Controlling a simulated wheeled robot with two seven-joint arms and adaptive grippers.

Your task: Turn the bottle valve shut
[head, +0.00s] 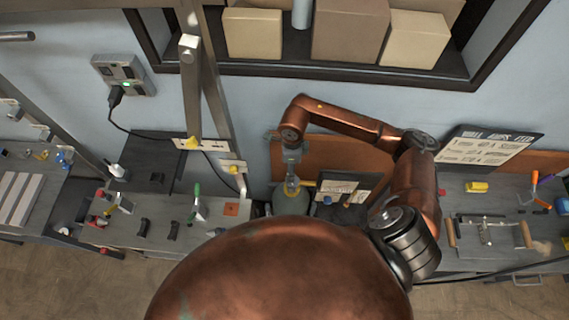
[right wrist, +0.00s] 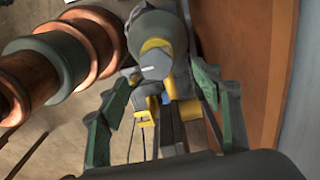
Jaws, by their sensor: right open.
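A grey-green bottle (head: 293,201) stands below the back wall, in the middle of the head view. It also shows in the right wrist view (right wrist: 154,26), with a yellow collar and grey-and-yellow valve parts (right wrist: 150,88) at its near end. My right gripper (head: 291,183) is over the bottle's top. In the right wrist view the green-padded fingers (right wrist: 162,82) are spread apart, one on each side of the valve parts. I see no clear contact between pads and valve. The valve's exact turn cannot be told. My left gripper is not in view.
Benches with tools flank the bottle left (head: 160,228) and right (head: 470,250). Metal posts (head: 192,95) rise at the left. A sign board (head: 490,147) leans at the back right. Cardboard boxes (head: 350,30) fill a shelf above. An orange-brown panel (right wrist: 252,75) stands close beside the gripper.

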